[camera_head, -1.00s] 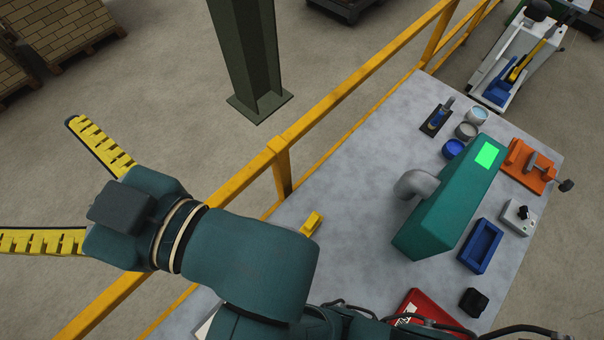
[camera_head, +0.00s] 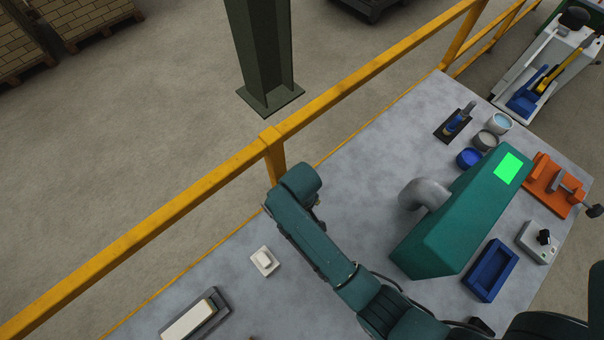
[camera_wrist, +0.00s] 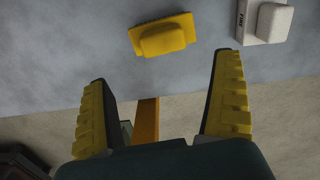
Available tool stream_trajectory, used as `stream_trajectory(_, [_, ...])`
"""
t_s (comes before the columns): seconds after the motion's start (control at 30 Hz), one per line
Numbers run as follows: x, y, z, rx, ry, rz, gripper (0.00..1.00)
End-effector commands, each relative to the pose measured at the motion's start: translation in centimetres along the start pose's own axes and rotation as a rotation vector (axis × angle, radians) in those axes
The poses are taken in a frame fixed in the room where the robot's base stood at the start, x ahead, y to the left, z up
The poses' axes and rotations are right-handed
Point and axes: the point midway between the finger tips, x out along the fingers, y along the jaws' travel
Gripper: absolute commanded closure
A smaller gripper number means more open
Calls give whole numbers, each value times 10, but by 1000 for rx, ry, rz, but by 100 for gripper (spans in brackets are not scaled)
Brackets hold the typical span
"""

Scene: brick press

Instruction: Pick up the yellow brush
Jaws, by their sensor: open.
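The yellow brush (camera_wrist: 162,36), a small block on a flat base, lies on the grey table in the wrist view, near the top centre. My gripper (camera_wrist: 163,72) is open and empty, its two yellow ridged fingers spread wide. The brush is beyond the fingertips, roughly in line with the gap and apart from both. In the head view my arm reaches over the table's rail-side edge; the gripper and the yellow brush are hidden there.
A white block of similar shape (camera_head: 264,261) lies on the table; the wrist view shows it right of the yellow brush. A yellow rail (camera_head: 150,209) runs along the table edge. A green machine (camera_head: 462,220) and blue tray (camera_head: 490,270) stand to the right.

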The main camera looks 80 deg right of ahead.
Motion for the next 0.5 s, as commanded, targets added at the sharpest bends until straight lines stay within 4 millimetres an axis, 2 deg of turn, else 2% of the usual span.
stream_trajectory(0.1, [22, 0, 0, 0, 0, 0, 4])
stream_trajectory(0.27, [37, -2, 1, -1, 0, 0, 4])
stream_trajectory(0.5, [77, -7, 7, 0, 2, 0, 4])
